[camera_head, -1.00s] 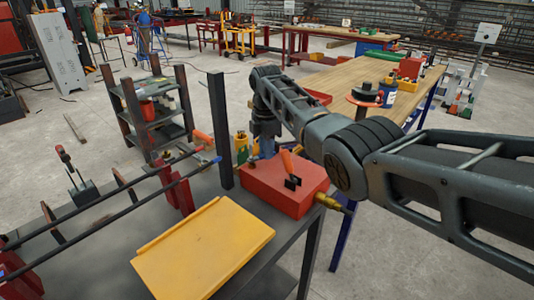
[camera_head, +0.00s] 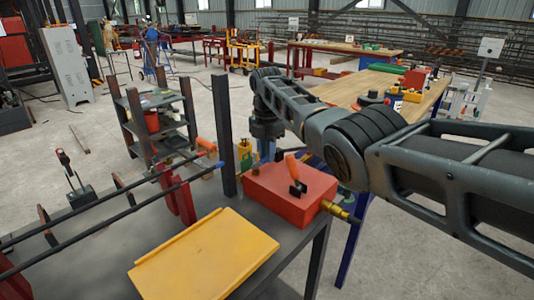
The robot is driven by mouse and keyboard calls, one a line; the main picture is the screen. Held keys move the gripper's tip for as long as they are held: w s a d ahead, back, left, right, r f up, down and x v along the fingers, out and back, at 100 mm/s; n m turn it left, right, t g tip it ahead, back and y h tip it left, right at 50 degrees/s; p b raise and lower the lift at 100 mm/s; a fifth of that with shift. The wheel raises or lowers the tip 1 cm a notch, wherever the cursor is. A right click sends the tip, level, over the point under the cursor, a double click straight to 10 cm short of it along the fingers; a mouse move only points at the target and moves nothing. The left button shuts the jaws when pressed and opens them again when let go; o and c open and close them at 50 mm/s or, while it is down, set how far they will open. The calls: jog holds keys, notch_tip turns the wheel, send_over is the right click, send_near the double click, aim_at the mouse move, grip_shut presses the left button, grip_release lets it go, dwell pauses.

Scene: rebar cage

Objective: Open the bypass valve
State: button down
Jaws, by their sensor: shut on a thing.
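A red box (camera_head: 278,197) stands on the dark table, with an orange lever (camera_head: 292,166) in a black bracket on its top. A brass fitting (camera_head: 338,211) sticks out of its right side. I cannot tell for sure which part is the bypass valve. My arm comes in from the right, and its wrist points down behind the box. My gripper (camera_head: 266,150) is at the box's back left edge, left of the orange lever and apart from it in the picture. Its fingertips are mostly hidden. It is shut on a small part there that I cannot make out.
A yellow panel (camera_head: 205,258) lies in front of the red box. A dark upright post (camera_head: 223,138) stands close left of my gripper. Dark bars (camera_head: 95,226) and red clamps are at the left. A wooden workbench (camera_head: 345,90) stands behind my arm.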

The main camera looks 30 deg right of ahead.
jog(key=c, duration=1)
grip_release()
jog(key=shift+c, duration=0.2)
notch_tip(320, 180, up, 8)
jog(key=shift+f, duration=0.15)
